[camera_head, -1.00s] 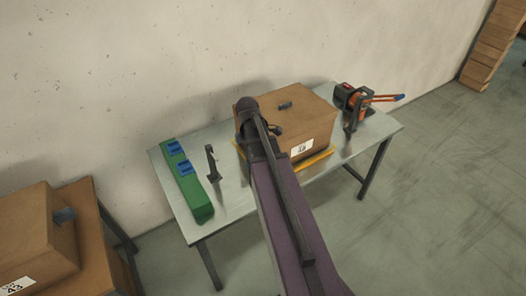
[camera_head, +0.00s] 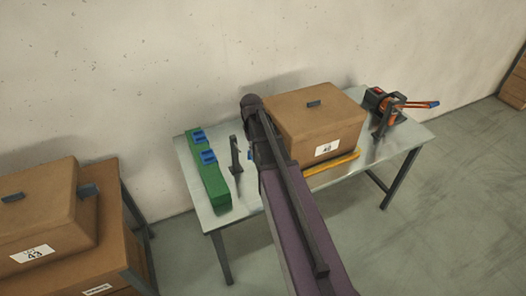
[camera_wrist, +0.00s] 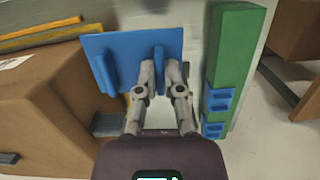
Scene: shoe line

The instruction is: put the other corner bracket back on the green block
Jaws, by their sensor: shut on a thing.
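The green block (camera_head: 212,188) lies along the left end of the table, with two blue corner brackets (camera_head: 197,136) and (camera_head: 208,157) on its far half. In the wrist view the green block (camera_wrist: 237,55) is at the right, with both brackets (camera_wrist: 218,99) on it.
A dark upright stand (camera_head: 235,155) is between my arm and the green block. A brown box (camera_head: 320,115) with a yellow bar (camera_head: 333,165) in front fills the middle of the table (camera_head: 222,218). An orange-black tool (camera_head: 388,107) is at the right. Boxes (camera_head: 40,215) stand at far left.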

